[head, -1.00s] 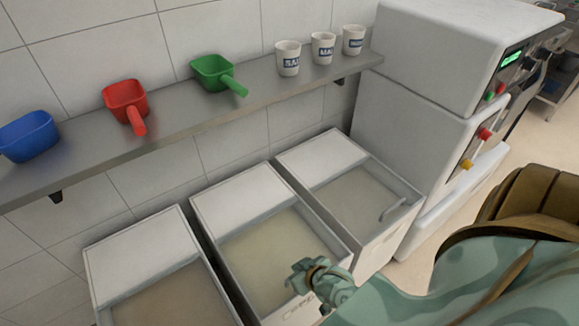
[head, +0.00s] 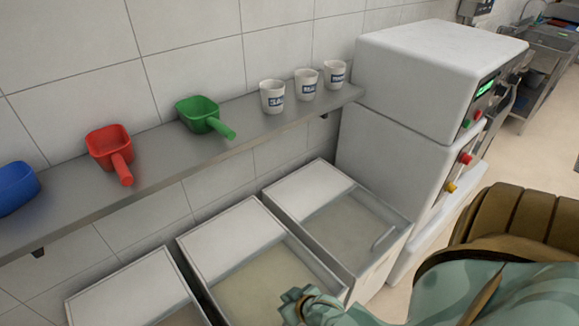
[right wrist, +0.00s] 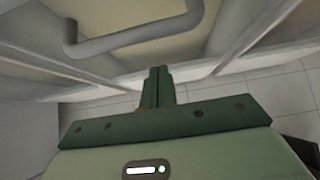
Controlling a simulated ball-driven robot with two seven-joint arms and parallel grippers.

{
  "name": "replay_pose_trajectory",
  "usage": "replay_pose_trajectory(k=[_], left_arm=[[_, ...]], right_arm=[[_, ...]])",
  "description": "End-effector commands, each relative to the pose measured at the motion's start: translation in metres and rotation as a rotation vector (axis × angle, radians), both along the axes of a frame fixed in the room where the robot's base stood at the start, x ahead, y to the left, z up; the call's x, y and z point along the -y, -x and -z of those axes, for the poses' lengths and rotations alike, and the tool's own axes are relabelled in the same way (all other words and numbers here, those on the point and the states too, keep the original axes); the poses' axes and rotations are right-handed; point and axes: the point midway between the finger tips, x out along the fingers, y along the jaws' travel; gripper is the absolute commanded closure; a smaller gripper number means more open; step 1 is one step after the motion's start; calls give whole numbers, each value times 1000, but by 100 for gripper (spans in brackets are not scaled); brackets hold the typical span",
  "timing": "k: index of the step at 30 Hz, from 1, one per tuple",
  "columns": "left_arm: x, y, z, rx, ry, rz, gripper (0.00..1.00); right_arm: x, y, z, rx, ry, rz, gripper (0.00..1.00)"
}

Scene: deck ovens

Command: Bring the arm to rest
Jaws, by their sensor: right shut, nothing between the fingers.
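My right gripper (head: 299,306) shows at the bottom of the head view, in front of the middle flour bin (head: 247,281). In the right wrist view, the right gripper's fingers (right wrist: 158,85) are together with nothing between them. They point past the front of a bin that has a grey bar handle (right wrist: 140,40). My teal right arm (head: 455,292) comes in from the lower right. My left gripper is not in view.
A steel shelf (head: 150,167) holds blue (head: 17,187), red (head: 110,148) and green (head: 203,115) scoops and three white cups (head: 306,85). Two more bins (head: 345,225) (head: 140,290) flank the middle one. A white machine (head: 430,80) stands at the right. Floor shows at the far right.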

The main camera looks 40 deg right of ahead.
Motion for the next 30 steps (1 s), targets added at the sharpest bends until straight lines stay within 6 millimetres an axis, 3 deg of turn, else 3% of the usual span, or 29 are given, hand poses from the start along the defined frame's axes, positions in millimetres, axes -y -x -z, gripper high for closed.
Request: replay_pose_trajectory(k=[1,5,10,14,23,26,29,30], left_arm=[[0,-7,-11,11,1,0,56],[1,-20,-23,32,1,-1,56],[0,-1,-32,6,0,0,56],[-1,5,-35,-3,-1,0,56],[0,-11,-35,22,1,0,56],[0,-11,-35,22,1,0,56],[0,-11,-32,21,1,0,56],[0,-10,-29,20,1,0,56]], right_arm=[[-1,12,-13,-5,-1,1,100],[-2,31,-35,-2,-1,1,100],[-3,51,-56,-1,-1,1,100],[-4,58,-64,0,-1,1,100],[-4,60,-66,5,4,-4,100],[-5,75,-47,-35,17,-19,100],[-13,114,-3,-141,29,-59,100],[-19,134,21,-197,34,-83,100]])
